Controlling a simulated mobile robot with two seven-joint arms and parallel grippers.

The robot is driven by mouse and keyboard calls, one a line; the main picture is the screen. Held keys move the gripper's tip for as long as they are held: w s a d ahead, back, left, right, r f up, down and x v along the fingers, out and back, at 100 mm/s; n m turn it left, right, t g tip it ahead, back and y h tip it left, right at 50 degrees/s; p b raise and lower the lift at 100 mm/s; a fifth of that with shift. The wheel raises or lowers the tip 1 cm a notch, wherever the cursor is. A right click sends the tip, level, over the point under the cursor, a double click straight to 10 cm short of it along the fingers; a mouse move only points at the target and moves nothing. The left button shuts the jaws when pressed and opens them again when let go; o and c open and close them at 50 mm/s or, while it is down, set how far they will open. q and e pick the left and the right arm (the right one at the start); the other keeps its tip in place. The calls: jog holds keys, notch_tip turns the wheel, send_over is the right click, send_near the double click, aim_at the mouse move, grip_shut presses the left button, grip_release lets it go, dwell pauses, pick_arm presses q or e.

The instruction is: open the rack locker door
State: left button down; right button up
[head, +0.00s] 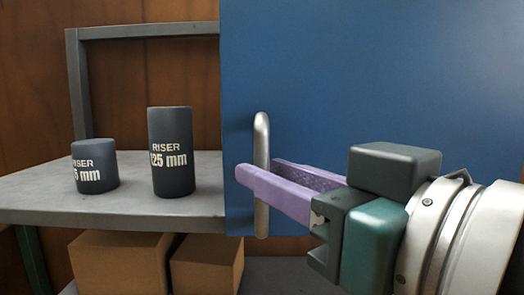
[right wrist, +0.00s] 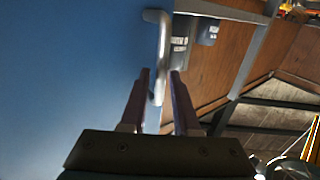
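The blue locker door (head: 370,70) fills the right of the head view and the left of the right wrist view (right wrist: 60,80). I cannot tell whether it stands ajar. Its upright silver bar handle (head: 262,135) is near the door's left edge. My right gripper (head: 257,167), with purple fingers, reaches in from the right at the handle. In the right wrist view the handle (right wrist: 163,45) runs between the two fingertips (right wrist: 160,80). The fingers are apart, and I see no clear grip on the bar. My left gripper is not in view.
A grey shelf (head: 125,205) left of the door carries a short dark riser (head: 95,168) and a taller riser marked 125 mm (head: 171,150). Two cardboard boxes (head: 120,262) (head: 207,265) sit below. A brown wall (head: 30,90) stands behind.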

jog(key=shift+x, duration=1)
grip_shut()
dwell(0.8)
